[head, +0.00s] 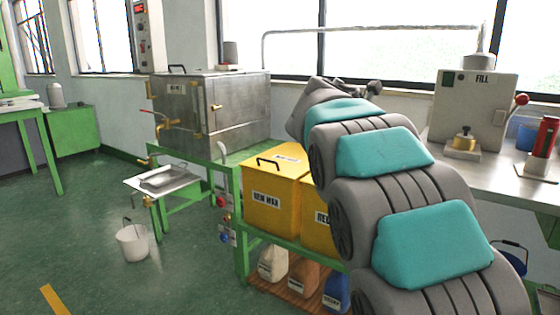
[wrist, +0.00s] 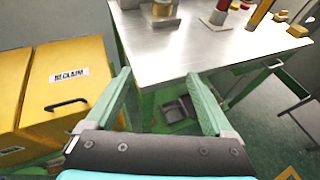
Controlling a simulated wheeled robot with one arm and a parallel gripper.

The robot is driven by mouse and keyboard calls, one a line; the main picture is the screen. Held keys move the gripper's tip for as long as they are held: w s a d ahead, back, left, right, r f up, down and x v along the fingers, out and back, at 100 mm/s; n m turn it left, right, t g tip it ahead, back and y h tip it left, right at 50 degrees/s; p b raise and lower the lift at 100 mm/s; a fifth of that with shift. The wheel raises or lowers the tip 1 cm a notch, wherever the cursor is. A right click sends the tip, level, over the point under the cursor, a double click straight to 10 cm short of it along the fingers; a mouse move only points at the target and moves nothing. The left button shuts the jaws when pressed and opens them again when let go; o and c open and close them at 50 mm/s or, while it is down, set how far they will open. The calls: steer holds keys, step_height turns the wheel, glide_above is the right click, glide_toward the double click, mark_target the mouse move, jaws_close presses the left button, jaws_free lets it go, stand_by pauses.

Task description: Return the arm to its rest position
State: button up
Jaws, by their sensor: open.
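My gripper (wrist: 160,103) shows in the wrist view with its two green fingers spread wide apart. Nothing is between them. Below and beyond the fingers are the green floor and the front edge of a steel worktable (wrist: 185,52). In the head view, my grey and teal arm reaches forward and bends over beside the yellow bins.
Two yellow lidded bins (head: 272,205) stand on a green stand left of my arm. A steel tank (head: 215,115) is behind them. The grey FILL machine (head: 474,108) stands on the worktable at right. A white bucket (head: 132,242) is on the open floor.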

steer(key=s+f+m+g+y, duration=0.5)
steer(key=s+f+m, duration=0.6)
steer(key=s+f, duration=0.8)
steer(key=s+a+f+m+g+y, duration=0.1)
steer(key=s+a+f+m, duration=0.3)
steer(key=s, duration=0.5)
steer(key=s+a+f+m+g+y, duration=0.1)
steer(key=s+a+f+m+y, duration=0.2)
steer(key=s, duration=0.7)
steer(key=s+a+f+m+g+y, duration=0.2)
steer(key=s+a+f+m, duration=0.3)
steer(key=s, duration=0.4)
steer(key=shift+s+a+f+m+y, duration=0.2)
steer(key=shift+a+f+m+y, duration=0.1)
steer(key=shift+a+m, duration=0.4)
